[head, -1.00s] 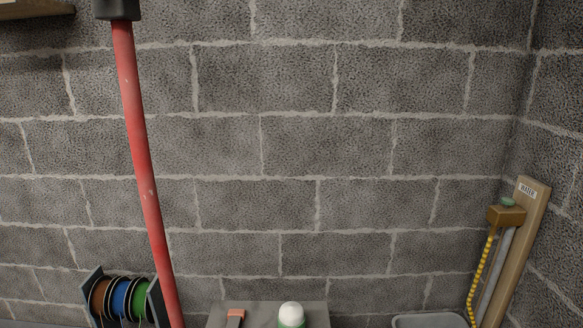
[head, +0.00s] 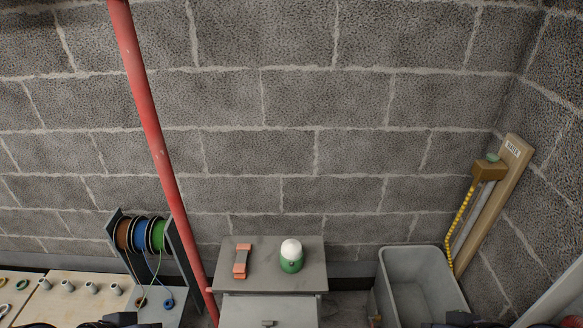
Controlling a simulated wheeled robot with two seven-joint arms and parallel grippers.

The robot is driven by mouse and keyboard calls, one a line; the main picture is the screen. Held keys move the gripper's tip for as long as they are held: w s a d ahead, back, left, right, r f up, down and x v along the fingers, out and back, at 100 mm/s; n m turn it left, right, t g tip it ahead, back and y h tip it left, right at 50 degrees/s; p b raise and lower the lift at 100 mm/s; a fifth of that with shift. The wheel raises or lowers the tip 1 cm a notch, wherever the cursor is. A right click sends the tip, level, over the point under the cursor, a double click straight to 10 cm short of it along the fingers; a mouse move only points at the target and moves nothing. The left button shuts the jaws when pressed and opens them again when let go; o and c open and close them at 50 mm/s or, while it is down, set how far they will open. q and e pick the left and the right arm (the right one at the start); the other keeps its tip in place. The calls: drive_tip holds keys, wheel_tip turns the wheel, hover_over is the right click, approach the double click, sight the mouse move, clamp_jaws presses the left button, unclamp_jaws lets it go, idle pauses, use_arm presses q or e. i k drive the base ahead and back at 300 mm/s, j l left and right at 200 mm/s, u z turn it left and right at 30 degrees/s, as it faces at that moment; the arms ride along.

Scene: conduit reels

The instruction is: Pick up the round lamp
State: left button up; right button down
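The round lamp (head: 291,258) has a white dome on a green base. It stands upright on the grey top of a small cabinet (head: 313,276), right of its middle. Nothing touches it. Only dark parts that look like my arms show at the bottom edge, lower left and lower right. No gripper fingers are visible, and both arms are well away from the lamp.
A red pipe (head: 158,150) runs down left of the cabinet. A reel rack (head: 118,226) stands farther left. A grey tub (head: 385,272) is at the right, by a wooden post (head: 504,180).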

sight(292, 250)
drive_tip(key=i+l, duration=0.15)
drive_tip(key=l, duration=0.2)
drive_tip(key=i+l, duration=0.2)
drive_tip(key=i+l+u, duration=0.1)
drive_tip(key=l, duration=0.35)
drive_tip(key=u, duration=2)
drive_tip(key=l, duration=0.1)
